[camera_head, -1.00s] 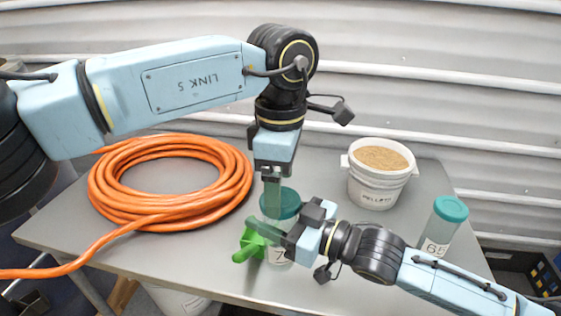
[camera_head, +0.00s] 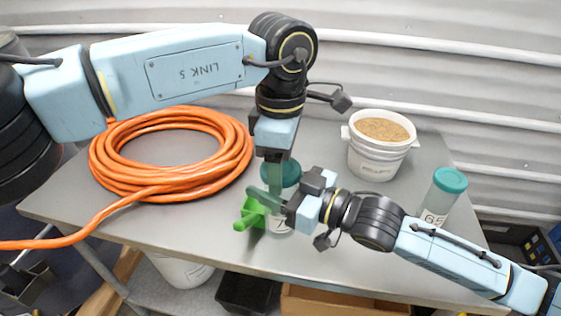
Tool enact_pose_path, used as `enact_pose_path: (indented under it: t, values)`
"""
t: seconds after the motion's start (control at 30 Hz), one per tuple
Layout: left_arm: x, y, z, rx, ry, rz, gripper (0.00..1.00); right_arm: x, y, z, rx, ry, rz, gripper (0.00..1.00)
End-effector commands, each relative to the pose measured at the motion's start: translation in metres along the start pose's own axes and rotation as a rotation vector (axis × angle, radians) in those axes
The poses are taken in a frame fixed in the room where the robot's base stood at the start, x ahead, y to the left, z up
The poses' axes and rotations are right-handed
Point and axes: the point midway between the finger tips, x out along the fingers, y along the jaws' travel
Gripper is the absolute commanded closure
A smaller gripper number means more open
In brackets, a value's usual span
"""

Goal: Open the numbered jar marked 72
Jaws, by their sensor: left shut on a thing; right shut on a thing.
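The jar with a teal lid (camera_head: 289,172) stands on the table near its front middle, mostly hidden by my grippers. Its white label (camera_head: 281,222) shows only a "7"; the rest is covered. My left gripper (camera_head: 273,178) comes down from above and is shut on the teal lid. My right gripper (camera_head: 270,202) comes in from the right, lower down, and is shut on the jar's body. The lid appears to sit on the jar. A second jar (camera_head: 438,202) with a teal lid, marked 65, stands at the right of the table.
A green object (camera_head: 250,214) lies just left of the held jar, close to my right gripper's fingers. A coiled orange hose (camera_head: 115,180) fills the table's left. A white bucket of pellets (camera_head: 376,160) stands behind right. Boxes (camera_head: 335,302) sit below the front edge.

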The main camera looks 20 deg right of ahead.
Motion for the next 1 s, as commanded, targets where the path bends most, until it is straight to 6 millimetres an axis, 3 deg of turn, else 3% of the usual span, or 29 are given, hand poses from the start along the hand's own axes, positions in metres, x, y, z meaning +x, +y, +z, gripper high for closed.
enact_pose_path:
  t: [0.3,0.6,0.63,0.7,0.8,1.0]
  values:
    - [-0.0006,0.0004,0.0,-0.266,-0.001,0.002,0.65,0.0,-0.0005,-0.0007,-0.001,0.002,-0.001,1.0]
    - [-0.0006,0.0004,0.0,-0.291,-0.001,0.002,0.65,0.0,-0.0006,-0.0007,-0.001,0.002,-0.002,1.0]
    - [-0.0006,0.0004,0.0,-0.29,-0.001,0.002,0.35,0.0,-0.0006,-0.0007,-0.001,0.002,-0.002,1.0]
    - [-0.0006,0.0004,0.0,-0.29,-0.001,0.002,0.26,0.0,-0.0006,-0.0007,0.0,0.002,-0.002,1.0]
    - [-0.0006,0.0003,0.0,-0.29,-0.001,0.002,0.16,0.0,-0.0005,-0.0007,-0.001,0.002,-0.001,1.0]
    - [-0.0007,0.0,0.0003,-0.288,-0.001,0.0,0.16,0.0,-0.0001,-0.0007,-0.001,0.002,0.0,1.0]
